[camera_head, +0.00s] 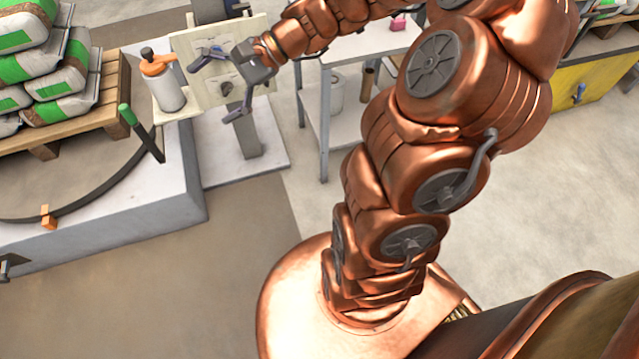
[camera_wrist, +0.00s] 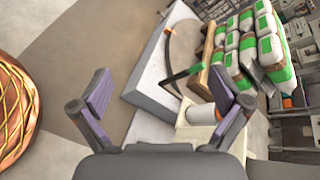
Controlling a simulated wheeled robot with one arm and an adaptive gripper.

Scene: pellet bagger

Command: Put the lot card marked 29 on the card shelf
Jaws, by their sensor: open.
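My gripper (camera_head: 222,84) is open, in front of an upright cream panel (camera_head: 187,52) on a grey post. Its two purple-padded fingers stand wide apart in the wrist view (camera_wrist: 160,92), with nothing between them. I cannot make out a lot card marked 29 in either view. No card shelf can be told for certain; the gripper and wrist hide part of the panel.
A white canister with an orange top (camera_head: 166,84) stands left of the panel. A green-tipped lever (camera_head: 140,130) rises near it from a grey base (camera_head: 120,222). Stacked sacks (camera_head: 60,85) lie on a pallet at left. A white table (camera_head: 350,46) stands behind my arm.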

